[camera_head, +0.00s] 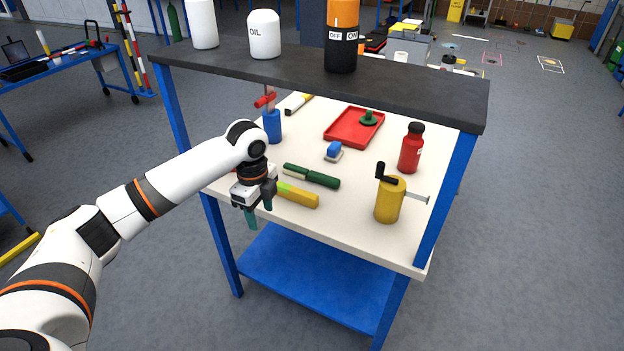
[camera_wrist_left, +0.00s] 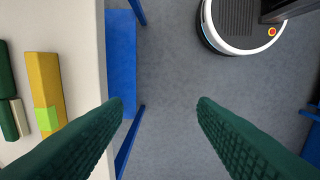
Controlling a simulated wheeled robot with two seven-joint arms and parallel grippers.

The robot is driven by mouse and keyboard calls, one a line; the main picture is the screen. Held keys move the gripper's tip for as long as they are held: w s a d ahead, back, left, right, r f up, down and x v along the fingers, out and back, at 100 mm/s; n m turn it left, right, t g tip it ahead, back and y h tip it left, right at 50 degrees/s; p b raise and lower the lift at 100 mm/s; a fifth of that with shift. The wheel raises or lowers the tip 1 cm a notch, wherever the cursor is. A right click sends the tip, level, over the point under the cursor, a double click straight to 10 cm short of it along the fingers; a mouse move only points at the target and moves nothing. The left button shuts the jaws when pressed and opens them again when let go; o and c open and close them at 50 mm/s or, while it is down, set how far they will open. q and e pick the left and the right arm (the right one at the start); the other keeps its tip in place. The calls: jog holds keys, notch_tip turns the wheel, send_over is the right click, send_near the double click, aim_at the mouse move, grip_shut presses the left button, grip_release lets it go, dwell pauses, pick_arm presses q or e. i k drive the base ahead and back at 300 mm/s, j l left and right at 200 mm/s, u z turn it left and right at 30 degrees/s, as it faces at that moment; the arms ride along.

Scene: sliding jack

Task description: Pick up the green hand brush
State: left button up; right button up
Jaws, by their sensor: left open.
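The green hand brush (camera_head: 311,176) lies flat on the white tabletop, behind a yellow block-like bar (camera_head: 301,197) with a light green patch. In the left wrist view, part of the dark green brush (camera_wrist_left: 7,90) shows at the left edge, with a cream strip beside it; the rest is cut off. My left gripper (camera_head: 260,211) is open and empty, just off the table's front edge, left of and in front of the brush. In the left wrist view its fingers (camera_wrist_left: 161,108) are wide apart with only floor between them. My right gripper is not in view.
A dark upper shelf (camera_head: 400,90) overhangs the back of the table. A yellow canister with a crank (camera_head: 389,204) and a red bottle (camera_head: 410,152) stand right of the brush. A small blue item (camera_head: 334,150) and a red tray (camera_head: 340,133) lie behind it.

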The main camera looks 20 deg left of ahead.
aim_at(302, 173)
jog(key=i, duration=1)
